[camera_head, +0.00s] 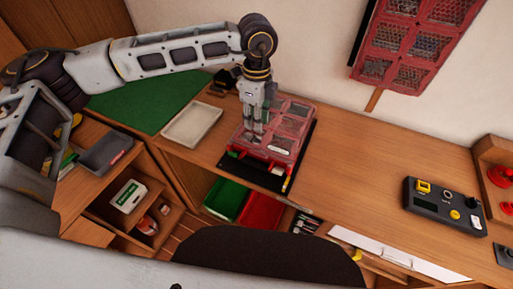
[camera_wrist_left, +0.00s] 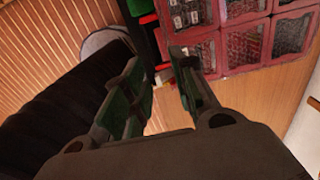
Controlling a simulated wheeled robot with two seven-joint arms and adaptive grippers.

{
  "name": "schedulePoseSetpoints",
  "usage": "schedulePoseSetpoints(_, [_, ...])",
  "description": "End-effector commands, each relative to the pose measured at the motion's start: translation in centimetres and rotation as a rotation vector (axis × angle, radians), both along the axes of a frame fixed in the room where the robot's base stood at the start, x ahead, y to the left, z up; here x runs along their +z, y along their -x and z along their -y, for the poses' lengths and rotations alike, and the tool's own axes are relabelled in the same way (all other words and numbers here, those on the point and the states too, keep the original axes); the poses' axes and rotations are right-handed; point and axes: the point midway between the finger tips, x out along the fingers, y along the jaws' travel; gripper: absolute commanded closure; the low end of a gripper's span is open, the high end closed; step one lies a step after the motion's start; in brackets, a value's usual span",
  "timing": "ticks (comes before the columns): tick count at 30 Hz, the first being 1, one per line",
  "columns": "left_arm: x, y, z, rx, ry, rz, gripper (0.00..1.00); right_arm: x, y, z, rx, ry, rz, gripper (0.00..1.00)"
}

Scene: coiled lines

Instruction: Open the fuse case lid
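The red fuse case (camera_head: 294,125) lies on a black mat (camera_head: 262,178) in the middle of the table, with its windowed lid down. A green and a red piece show along its front edge. My left gripper (camera_head: 256,137) reaches down over the left part of the case and hides some of it. In the left wrist view the left gripper (camera_wrist_left: 160,75) has its fingers apart with nothing held between them. There the case (camera_wrist_left: 240,40) lies beyond the fingertips, to the upper right. I cannot tell whether a finger touches it. My right gripper is in neither view.
A pale tray (camera_head: 192,123) and a green mat (camera_head: 140,102) lie to the left. Green (camera_head: 226,198) and red (camera_head: 261,210) bins stand below the front edge. A black control box (camera_head: 445,206) is at the right. The table between case and control box is clear.

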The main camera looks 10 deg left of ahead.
Motion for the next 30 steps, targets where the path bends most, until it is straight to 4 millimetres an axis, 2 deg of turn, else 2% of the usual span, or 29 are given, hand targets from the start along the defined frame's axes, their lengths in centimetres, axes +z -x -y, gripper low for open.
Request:
schedulePoseSetpoints(8, [-1.6,0.0,0.0,-0.001,-0.001,-0.002,0.73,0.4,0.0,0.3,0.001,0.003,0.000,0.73])
schedulePoseSetpoints(30, [-11.0,0.1,0.0,-0.001,-0.001,-0.003,0.73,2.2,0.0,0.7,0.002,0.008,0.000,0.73])
